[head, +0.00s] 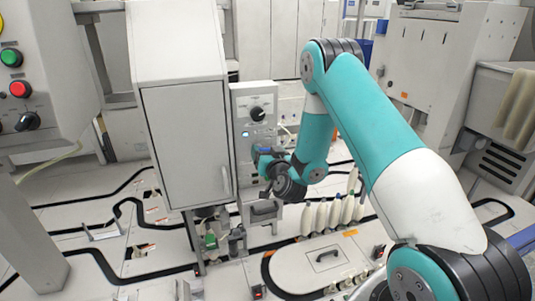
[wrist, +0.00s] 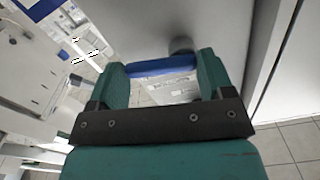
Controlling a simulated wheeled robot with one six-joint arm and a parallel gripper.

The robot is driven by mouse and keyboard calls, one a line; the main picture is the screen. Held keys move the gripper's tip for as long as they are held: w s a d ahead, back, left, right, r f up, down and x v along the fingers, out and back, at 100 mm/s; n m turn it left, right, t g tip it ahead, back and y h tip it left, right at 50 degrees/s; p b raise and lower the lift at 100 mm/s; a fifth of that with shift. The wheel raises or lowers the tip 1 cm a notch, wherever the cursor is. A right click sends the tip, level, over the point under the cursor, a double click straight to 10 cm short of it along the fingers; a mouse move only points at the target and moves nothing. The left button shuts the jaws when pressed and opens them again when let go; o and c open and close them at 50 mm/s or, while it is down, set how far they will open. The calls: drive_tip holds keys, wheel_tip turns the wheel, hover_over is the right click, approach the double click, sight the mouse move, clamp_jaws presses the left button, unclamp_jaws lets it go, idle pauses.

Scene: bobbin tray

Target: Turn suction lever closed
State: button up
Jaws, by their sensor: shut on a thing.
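The suction lever (wrist: 165,67) is a blue bar in the wrist view, reaching across between my fingertips. It is mounted by a grey knob-like hub against a pale panel. My gripper (wrist: 162,72) has its two teal fingers at the bar's two ends, shut on it. In the head view, my gripper (head: 263,161) is at the front of the narrow grey control panel (head: 241,108), and a small blue bit of the lever (head: 265,150) shows there. My gripper and wrist hide most of the lever and the lower panel, so its exact angle is hard to tell.
A black rotary knob (head: 257,113) sits above on the panel. A tall grey cabinet (head: 187,140) stands close at the left. Several cream bobbins (head: 334,212) stand below right near a pale tray-like cover (head: 312,271). A button box (head: 28,85) is at far left.

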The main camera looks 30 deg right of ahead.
drive_tip(key=shift+w+a+f+m+b, duration=0.1)
drive_tip(key=shift+a+f+m+b, duration=0.3)
drive_tip(key=shift+m, duration=2.2)
drive_tip(key=shift+w+a+f+m+b, duration=0.1)
drive_tip(key=shift+a+f+m+b, duration=0.35)
drive_tip(key=shift+m, duration=2.15)
drive_tip(key=shift+a+f+m+b, duration=0.25)
drive_tip(key=shift+m+b, duration=0.3)
drive_tip(key=shift+m, duration=2.05)
